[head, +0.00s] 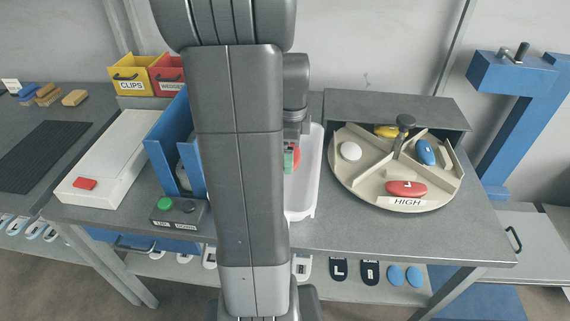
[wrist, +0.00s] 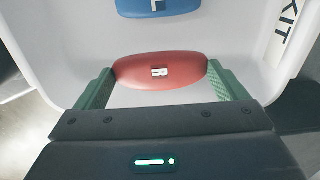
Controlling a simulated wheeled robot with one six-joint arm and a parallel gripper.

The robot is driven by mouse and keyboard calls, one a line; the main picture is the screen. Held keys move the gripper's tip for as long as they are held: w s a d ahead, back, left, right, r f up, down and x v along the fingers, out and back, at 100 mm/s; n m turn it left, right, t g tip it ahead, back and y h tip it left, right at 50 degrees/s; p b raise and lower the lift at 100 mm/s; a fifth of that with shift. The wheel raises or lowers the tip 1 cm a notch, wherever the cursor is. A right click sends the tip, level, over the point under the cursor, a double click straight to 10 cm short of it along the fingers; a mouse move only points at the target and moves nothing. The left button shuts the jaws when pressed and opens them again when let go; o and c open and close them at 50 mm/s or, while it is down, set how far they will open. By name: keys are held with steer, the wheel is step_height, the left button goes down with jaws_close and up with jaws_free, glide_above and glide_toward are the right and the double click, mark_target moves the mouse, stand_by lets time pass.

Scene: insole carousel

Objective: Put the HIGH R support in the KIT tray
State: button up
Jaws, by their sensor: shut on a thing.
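My gripper (wrist: 160,75) is shut on a red support marked R (wrist: 135,72), its green fingers at the two ends. In the wrist view the support is over the white KIT tray (wrist: 45,50), with tray floor visible around it; I cannot tell whether it touches the floor. A blue support (wrist: 185,5) lies in the tray beyond it, partly cut off. In the head view my arm hides most of the tray (head: 304,195); a bit of the red support (head: 296,155) shows beside a green finger (head: 289,161).
A round carousel (head: 354,187) stands right of the tray; its front compartment, labelled HIGH, holds a red L support (head: 405,188). White, yellow and blue pieces are in other compartments. A blue rack (head: 163,150) and a button box (head: 180,213) are left of my arm.

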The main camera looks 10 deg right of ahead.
steer(key=shift+f+b, duration=0.3)
steer(key=shift+f, duration=2.5)
steer(key=shift+f, duration=0.2)
steer(key=o, duration=0.6)
steer(key=shift+o, duration=0.2)
steer(key=shift+r, duration=0.15)
step_height(320, 180, up, 12)
steer(key=shift+r+p, duration=0.1)
steer(key=shift+p, duration=0.75)
